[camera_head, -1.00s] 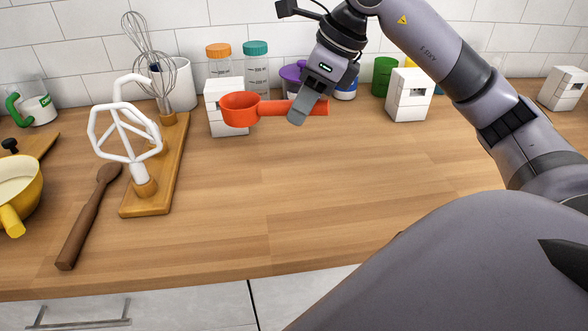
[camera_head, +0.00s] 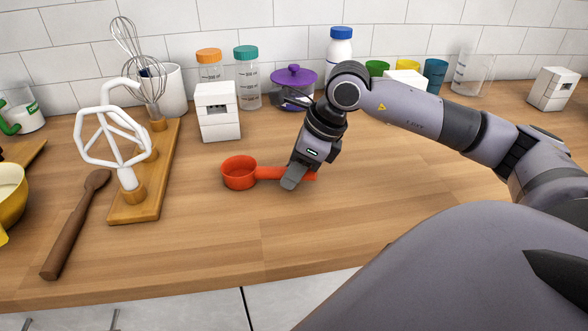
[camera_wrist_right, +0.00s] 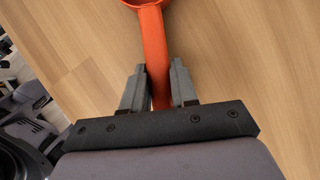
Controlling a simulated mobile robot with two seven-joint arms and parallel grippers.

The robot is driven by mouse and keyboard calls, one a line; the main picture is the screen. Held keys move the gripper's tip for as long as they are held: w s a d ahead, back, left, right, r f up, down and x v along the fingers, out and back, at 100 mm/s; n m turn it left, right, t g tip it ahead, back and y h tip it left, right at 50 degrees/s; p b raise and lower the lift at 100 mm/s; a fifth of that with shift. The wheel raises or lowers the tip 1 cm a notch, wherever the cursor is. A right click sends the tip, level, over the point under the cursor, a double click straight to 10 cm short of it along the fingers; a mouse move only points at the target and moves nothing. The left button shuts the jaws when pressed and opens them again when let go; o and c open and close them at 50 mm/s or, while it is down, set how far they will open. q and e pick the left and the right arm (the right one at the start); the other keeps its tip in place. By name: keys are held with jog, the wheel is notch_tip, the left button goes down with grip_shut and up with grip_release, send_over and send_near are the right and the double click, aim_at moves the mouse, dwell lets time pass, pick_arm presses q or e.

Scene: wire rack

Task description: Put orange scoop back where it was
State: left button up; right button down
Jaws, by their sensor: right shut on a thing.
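The orange scoop (camera_head: 239,175) is at the middle of the wooden counter in the head view, with its cup to the left and its handle pointing right. My right gripper (camera_head: 292,180) is shut on the scoop's handle. The scoop is upright and low at the counter; I cannot tell whether it touches the wood. In the right wrist view, the scoop's handle (camera_wrist_right: 155,60) runs between the two fingers of the right gripper (camera_wrist_right: 158,88), and the cup is mostly cut off at the top edge. My left gripper is not in view.
A white block stand (camera_head: 217,112) is behind the scoop. A wooden board (camera_head: 160,180) with a white beater and a whisk lies to the left, beside a wooden spoon (camera_head: 78,220). The counter in front is clear.

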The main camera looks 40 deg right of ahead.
jog(key=c, duration=0.9)
grip_release()
jog(key=shift+r, duration=0.1)
jog(key=v, duration=1.2)
jog(key=shift+s, duration=0.15)
